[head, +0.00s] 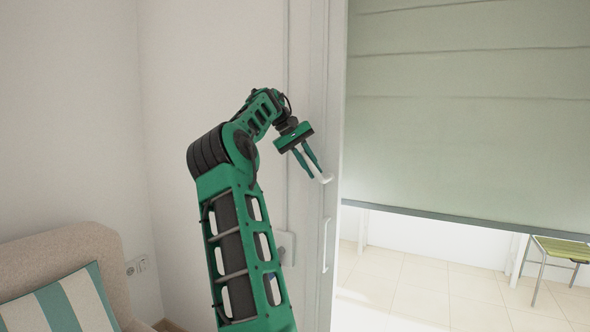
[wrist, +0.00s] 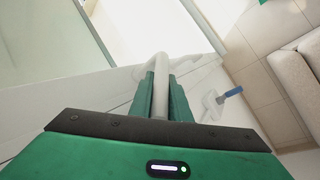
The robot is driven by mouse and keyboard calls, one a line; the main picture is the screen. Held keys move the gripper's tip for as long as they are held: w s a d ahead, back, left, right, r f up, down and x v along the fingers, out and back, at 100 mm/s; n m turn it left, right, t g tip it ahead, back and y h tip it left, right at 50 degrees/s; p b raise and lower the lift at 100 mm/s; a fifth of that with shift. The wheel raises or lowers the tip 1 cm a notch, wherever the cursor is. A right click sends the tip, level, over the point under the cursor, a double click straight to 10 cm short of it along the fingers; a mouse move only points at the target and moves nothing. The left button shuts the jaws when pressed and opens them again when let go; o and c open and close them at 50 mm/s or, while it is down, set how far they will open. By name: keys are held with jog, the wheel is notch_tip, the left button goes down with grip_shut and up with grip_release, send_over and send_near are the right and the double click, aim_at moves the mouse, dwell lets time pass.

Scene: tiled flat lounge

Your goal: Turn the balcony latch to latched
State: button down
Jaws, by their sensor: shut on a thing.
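The balcony latch is a pale lever (head: 327,180) on the white door frame, left of the blind in the head view. In the wrist view the latch shows as a light grey bar (wrist: 160,84) that bends near its far end. My green gripper (head: 316,172) is closed around the lever, with one finger on each side of it in the wrist view (wrist: 162,90). The fingers hide part of the lever. I cannot tell from these frames which marked position the latch is in.
A long white pull handle (head: 326,246) is on the frame below the latch. A green blind (head: 465,110) covers most of the glass at right. A beige sofa (head: 62,258) with a striped cushion (head: 72,300) stands at lower left. A green-seated chair (head: 565,250) is outside.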

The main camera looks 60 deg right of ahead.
jog(key=shift+w+f+g, duration=0.3)
jog(key=shift+w+g, duration=0.3)
jog(key=c, duration=1.7)
grip_release()
jog(key=shift+w+f, duration=0.1)
jog(key=shift+o, duration=0.2)
jog(key=shift+s, duration=0.2)
